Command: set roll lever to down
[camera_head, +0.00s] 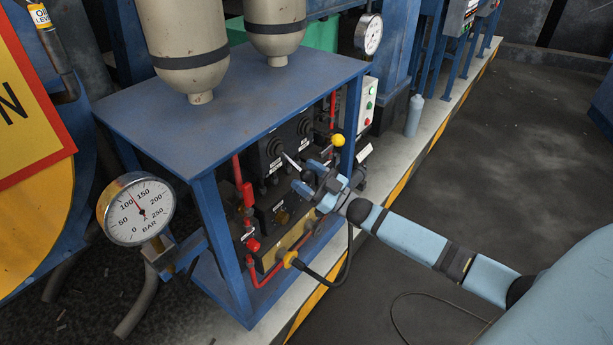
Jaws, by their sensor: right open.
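A lever with a yellow ball knob (337,140) sticks out near the right front corner of the blue-framed valve stand. Its label is too small to read, so I cannot tell whether it is the roll lever. A thin pale lever or handle (290,160) shows on the dark valve block, just left of my right gripper. My right gripper (307,178) is open in front of the valve panel, below and left of the yellow knob. It holds nothing that I can see, and it hides part of the panel. My left gripper is out of view.
The blue stand top (230,105) carries beige tanks (187,45) above the panel. A pressure gauge (137,209) juts out at the left. Red pipes (243,190) and a black cable (345,262) lie near the panel. The dark floor (500,150) at right is mostly clear.

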